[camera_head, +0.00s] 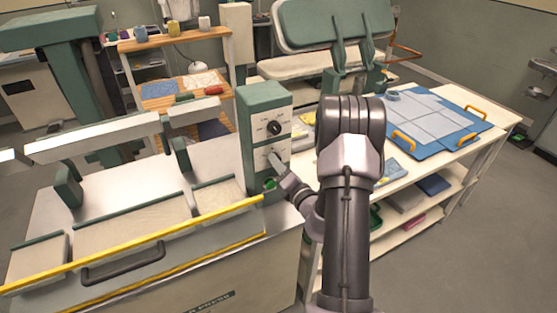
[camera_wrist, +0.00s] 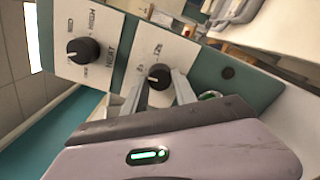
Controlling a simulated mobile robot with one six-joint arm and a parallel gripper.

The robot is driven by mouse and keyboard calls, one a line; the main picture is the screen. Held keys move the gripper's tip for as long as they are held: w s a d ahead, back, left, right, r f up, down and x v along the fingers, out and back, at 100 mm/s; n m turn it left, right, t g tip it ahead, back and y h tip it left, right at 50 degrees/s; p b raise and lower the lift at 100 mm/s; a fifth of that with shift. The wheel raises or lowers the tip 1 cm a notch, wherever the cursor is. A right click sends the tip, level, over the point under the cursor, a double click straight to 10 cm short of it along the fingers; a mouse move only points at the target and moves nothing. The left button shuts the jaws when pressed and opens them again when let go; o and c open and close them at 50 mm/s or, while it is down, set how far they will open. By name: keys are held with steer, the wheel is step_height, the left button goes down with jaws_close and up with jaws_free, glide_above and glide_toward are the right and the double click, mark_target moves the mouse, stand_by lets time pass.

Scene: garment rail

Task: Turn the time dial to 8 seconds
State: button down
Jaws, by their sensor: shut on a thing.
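The time dial (camera_wrist: 159,75) is the lower black knob on a white plate of the green control box (camera_head: 249,128). My gripper (camera_wrist: 160,86) is shut on this dial, one grey finger on each side, in the wrist view. In the head view my gripper (camera_head: 276,162) reaches the lower plate from the right and hides the dial there.
The heat dial (camera_wrist: 83,50) sits on the other plate, above the time dial; it also shows in the head view (camera_head: 274,128). A green button (camera_head: 270,184) is just below my gripper. A yellow bar (camera_head: 130,240) runs along the press front. A white table (camera_head: 473,150) stands at right.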

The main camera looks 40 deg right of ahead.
steer(key=shift+m, duration=0.5)
steer(key=c, duration=1)
jaws_free()
steer(key=shift+s, duration=0.1)
steer(key=p+v, duration=0.2)
steer(key=v, duration=1.5)
steer(key=shift+s, duration=0.15)
